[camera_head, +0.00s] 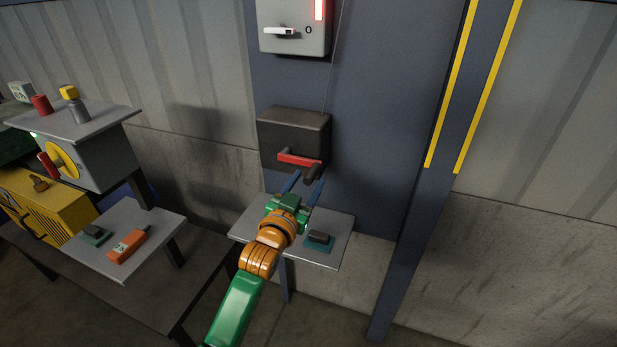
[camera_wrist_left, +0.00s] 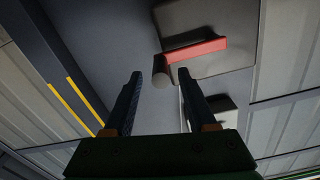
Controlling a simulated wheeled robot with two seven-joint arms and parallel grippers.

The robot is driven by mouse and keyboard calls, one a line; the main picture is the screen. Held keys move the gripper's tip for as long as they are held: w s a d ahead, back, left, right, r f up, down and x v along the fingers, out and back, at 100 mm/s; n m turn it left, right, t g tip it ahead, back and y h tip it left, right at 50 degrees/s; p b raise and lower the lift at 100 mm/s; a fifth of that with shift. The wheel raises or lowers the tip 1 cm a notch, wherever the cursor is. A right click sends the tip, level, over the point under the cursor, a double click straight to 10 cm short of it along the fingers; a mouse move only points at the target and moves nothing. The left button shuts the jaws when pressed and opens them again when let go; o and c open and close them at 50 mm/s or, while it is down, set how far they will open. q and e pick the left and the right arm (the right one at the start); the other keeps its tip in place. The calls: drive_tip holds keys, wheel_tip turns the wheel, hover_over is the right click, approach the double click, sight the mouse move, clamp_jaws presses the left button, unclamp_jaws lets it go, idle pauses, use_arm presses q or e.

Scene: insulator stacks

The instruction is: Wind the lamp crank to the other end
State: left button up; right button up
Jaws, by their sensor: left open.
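The crank is a red arm (camera_head: 298,158) with a dark cylindrical handle (camera_head: 312,173), on the front of a dark box (camera_head: 290,128) fixed to the blue-grey panel. The red arm lies roughly level, with the handle at its right end. In the left wrist view the red arm (camera_wrist_left: 197,50) and the handle (camera_wrist_left: 160,73) also show. My left gripper (camera_head: 305,177) is open in front of the crank. In the wrist view the handle appears between its fingertips; I cannot tell whether they touch it. My right gripper is not in view.
Above is a grey box (camera_head: 296,42) with a white lever, a "0" mark and a lit red strip. A small shelf (camera_head: 325,259) with a dark block is below my gripper. Left are another shelf (camera_head: 150,222) with an orange device and a grey cabinet (camera_head: 95,165) with a yellow wheel.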

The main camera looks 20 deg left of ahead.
use_arm(q)
drive_tip(key=shift+w, duration=0.85)
clamp_jaws()
drive_tip(key=shift+f, duration=0.1)
idle(0.7)
